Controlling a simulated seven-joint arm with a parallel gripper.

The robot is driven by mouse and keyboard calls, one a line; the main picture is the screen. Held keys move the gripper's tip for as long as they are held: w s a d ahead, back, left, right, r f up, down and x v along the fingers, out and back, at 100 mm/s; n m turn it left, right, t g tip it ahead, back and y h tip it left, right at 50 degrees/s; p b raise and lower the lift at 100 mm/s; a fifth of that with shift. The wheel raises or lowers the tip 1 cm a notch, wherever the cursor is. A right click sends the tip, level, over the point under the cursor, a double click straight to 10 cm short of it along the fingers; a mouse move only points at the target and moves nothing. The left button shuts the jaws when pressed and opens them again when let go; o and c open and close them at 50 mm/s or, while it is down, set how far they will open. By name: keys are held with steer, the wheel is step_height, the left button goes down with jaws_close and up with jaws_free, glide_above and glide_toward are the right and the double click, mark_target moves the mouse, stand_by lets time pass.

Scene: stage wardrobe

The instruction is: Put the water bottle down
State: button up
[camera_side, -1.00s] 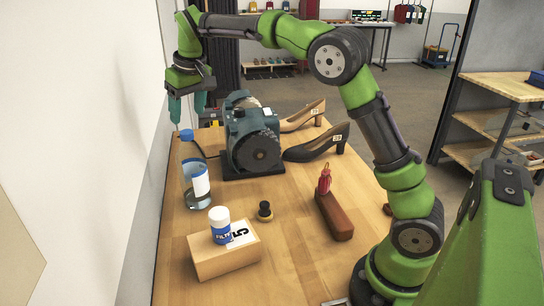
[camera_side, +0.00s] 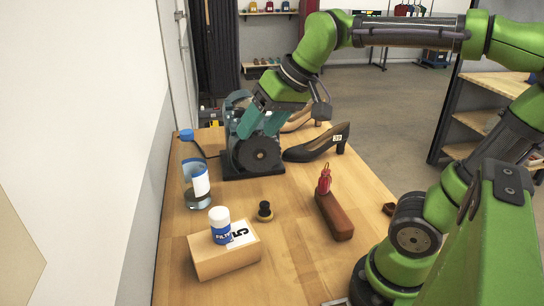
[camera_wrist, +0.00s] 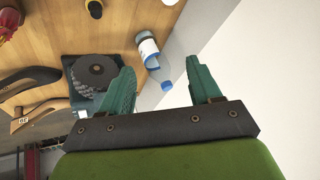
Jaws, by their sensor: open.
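The water bottle (camera_side: 196,182) is clear with a blue cap and a white and blue label. It stands upright on the wooden table (camera_side: 285,235) near its left edge. My gripper (camera_side: 258,130) is open and empty, to the right of the bottle and apart from it. In the side view its teal fingers overlap the green grinder. In the wrist view the bottle (camera_wrist: 148,48) lies beyond the fingers, its cap seen in the gap between my gripper's fingertips (camera_wrist: 167,76).
The grinder (camera_side: 254,158) stands right of the bottle, with a black shoe (camera_side: 315,148) beside it. A brown brush (camera_side: 335,215), a red tool (camera_side: 324,180) and a small knob (camera_side: 265,211) lie forward. A wall borders the left side.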

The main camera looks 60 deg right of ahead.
steer(key=s+f+t, duration=0.1)
steer(key=s+f, duration=0.5)
steer(key=shift+s+a+m, duration=0.4)
steer(key=shift+a, duration=0.05)
